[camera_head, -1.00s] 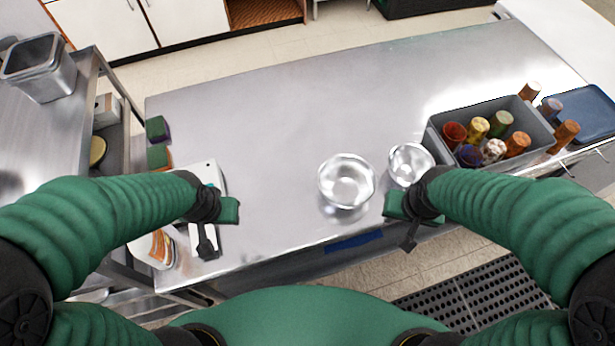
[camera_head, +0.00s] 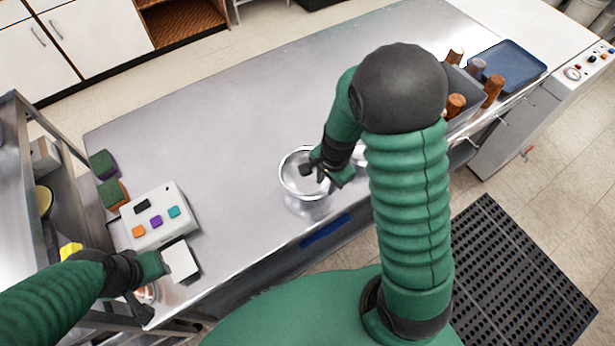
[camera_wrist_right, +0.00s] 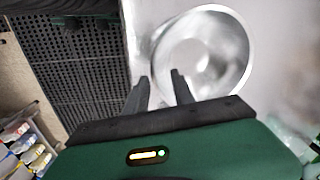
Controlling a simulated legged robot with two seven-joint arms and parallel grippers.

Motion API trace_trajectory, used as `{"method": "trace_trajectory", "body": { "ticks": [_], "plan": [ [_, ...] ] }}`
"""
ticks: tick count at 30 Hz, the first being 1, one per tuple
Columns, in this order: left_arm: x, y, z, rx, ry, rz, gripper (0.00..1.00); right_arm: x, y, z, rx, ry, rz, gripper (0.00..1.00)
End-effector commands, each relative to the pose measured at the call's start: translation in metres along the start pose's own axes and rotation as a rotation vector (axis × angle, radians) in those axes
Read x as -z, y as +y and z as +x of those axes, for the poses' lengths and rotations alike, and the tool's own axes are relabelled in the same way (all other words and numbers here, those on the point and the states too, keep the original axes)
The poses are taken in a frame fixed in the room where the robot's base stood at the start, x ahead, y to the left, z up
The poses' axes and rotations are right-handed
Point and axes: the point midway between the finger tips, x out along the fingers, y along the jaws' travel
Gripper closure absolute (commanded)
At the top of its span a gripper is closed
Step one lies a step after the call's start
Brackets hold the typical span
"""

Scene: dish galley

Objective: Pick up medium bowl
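The shiny metal bowl (camera_head: 291,185) stands on the steel table near its front edge. It also shows in the right wrist view (camera_wrist_right: 228,45). My right gripper (camera_head: 312,174) is over the bowl's right side in the head view. In the right wrist view its two dark fingers (camera_wrist_right: 160,82) are apart with nothing gripped; one overlaps the bowl and the other lies outside its rim. I cannot tell whether they reach below the rim. A smaller metal bowl (camera_head: 360,156) is mostly hidden behind my right arm. My left gripper (camera_head: 146,290) is low at the left; its fingers are unclear.
A white box with coloured buttons (camera_head: 158,217) and a white plate-like item (camera_head: 182,261) lie at the table's left. Sponges (camera_head: 104,165) sit behind them. A grey bin (camera_head: 462,84) of shakers and a blue tray (camera_head: 510,66) are at the right. The table's middle is clear.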

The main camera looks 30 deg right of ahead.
Motion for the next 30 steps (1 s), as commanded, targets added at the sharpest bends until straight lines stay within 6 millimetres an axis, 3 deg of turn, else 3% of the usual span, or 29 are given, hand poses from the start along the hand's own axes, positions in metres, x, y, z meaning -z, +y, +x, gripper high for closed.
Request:
{"method": "trace_trajectory", "body": {
  "ticks": [3, 7, 13, 21, 30],
  "plan": [
    [0.000, 0.000, 0.000, 0.000, 0.000, -0.001, 0.64, 0.002, 0.006, 0.024, -0.005, -0.006, 0.005, 0.70],
    [0.000, 0.000, 0.001, 0.000, 0.000, 0.000, 0.64, 0.004, 0.005, 0.040, -0.001, -0.005, 0.003, 0.70],
    [0.000, 0.000, 0.001, 0.000, 0.000, 0.000, 0.64, 0.004, 0.004, 0.040, 0.001, -0.004, 0.003, 0.70],
    [0.000, 0.000, 0.001, 0.000, 0.000, 0.000, 0.64, 0.001, 0.004, 0.039, -0.001, -0.001, 0.001, 1.00],
    [0.000, 0.000, 0.001, 0.000, 0.000, -0.001, 0.64, 0.002, 0.004, 0.040, -0.002, -0.004, 0.000, 1.00]
  ]
}}
